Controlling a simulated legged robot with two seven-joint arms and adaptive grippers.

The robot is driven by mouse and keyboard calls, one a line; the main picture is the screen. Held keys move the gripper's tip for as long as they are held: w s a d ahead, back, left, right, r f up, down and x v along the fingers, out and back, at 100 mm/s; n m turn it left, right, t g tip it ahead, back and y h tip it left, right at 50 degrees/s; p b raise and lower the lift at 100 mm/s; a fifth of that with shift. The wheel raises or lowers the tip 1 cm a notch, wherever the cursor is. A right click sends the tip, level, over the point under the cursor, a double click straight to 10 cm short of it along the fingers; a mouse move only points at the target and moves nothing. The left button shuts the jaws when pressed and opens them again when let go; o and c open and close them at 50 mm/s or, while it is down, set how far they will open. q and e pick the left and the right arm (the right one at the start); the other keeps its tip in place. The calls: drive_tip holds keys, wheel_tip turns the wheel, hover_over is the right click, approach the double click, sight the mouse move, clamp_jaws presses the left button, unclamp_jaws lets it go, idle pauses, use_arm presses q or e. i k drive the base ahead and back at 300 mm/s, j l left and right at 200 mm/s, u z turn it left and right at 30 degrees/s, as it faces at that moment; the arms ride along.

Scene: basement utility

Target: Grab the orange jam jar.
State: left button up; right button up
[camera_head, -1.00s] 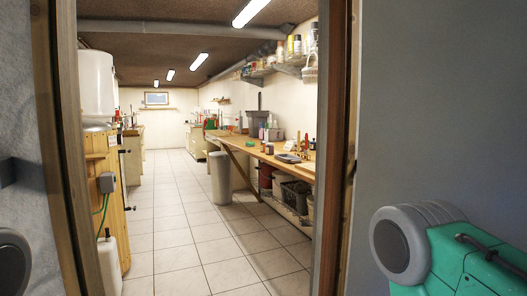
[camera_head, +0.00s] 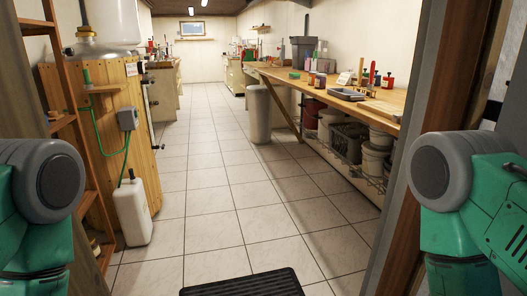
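On the wooden workbench (camera_head: 287,79) at the right stands a small dark jar with a brownish-orange tint (camera_head: 320,80). It is too small and far to tell surely whether it is the orange jam jar. No other clearly orange jar shows. Green and grey parts of my two arms show at the left and right edges. Neither of my grippers is in view, and nothing held shows.
A doorway frame (camera_head: 405,215) is close at the right, wooden shelving (camera_head: 75,150) at the left. A white canister (camera_head: 133,212) stands by a wooden cabinet. A black mat (camera_head: 243,284) lies ahead. A grey bin (camera_head: 259,113) stands by the bench. The tiled floor between is clear.

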sight(312, 76)
drive_tip(key=i+z, duration=0.1)
drive_tip(key=i, duration=0.7)
drive_tip(key=i+j+z, duration=0.15)
drive_tip(key=i, duration=0.6)
drive_tip(key=i+j+z, duration=0.4)
drive_tip(key=i, duration=0.2)
drive_tip(key=i+j+z, duration=0.4)
drive_tip(key=i+j, duration=0.05)
drive_tip(key=i, duration=0.1)
